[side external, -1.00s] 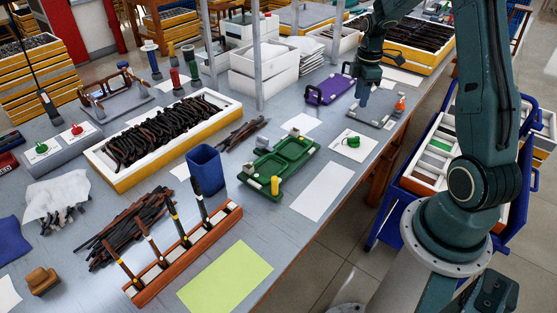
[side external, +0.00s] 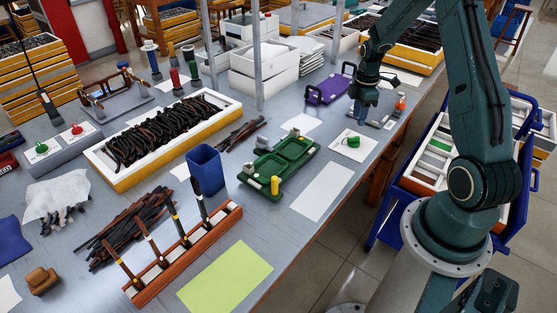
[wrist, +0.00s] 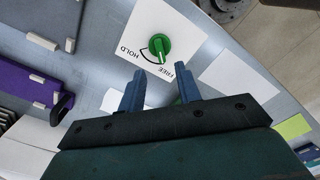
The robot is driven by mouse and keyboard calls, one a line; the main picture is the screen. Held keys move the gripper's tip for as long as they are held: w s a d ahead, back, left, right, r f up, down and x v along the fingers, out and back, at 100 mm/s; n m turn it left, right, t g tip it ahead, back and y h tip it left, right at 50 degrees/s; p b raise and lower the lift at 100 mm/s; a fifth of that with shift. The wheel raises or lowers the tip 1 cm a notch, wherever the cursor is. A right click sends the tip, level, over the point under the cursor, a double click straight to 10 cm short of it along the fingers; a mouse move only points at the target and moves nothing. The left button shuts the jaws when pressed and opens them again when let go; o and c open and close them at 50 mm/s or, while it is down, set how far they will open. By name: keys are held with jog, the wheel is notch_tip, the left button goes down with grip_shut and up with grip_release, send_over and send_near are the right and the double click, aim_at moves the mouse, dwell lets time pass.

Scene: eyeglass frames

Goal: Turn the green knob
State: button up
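The green knob (wrist: 160,45) sits on a white card (wrist: 190,25) marked HOLD and FREE. In the wrist view its white pointer mark points down the picture, near the FREE end of the printed arc. In the side external view the knob (side external: 353,142) and its card (side external: 342,152) lie on the bench right of the green tray. My gripper (wrist: 162,85) is open, with nothing between its blue fingers. In the side external view my gripper (side external: 362,112) is above and behind the knob, apart from it.
A green tray (side external: 262,178) with a yellow peg is left of the card. A bare white sheet (side external: 322,192) lies in front. Another green knob (side external: 41,148) and a red knob (side external: 77,129) are far left.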

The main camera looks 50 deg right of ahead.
aim_at(355, 137)
jog(key=shift+f, duration=4)
grip_shut()
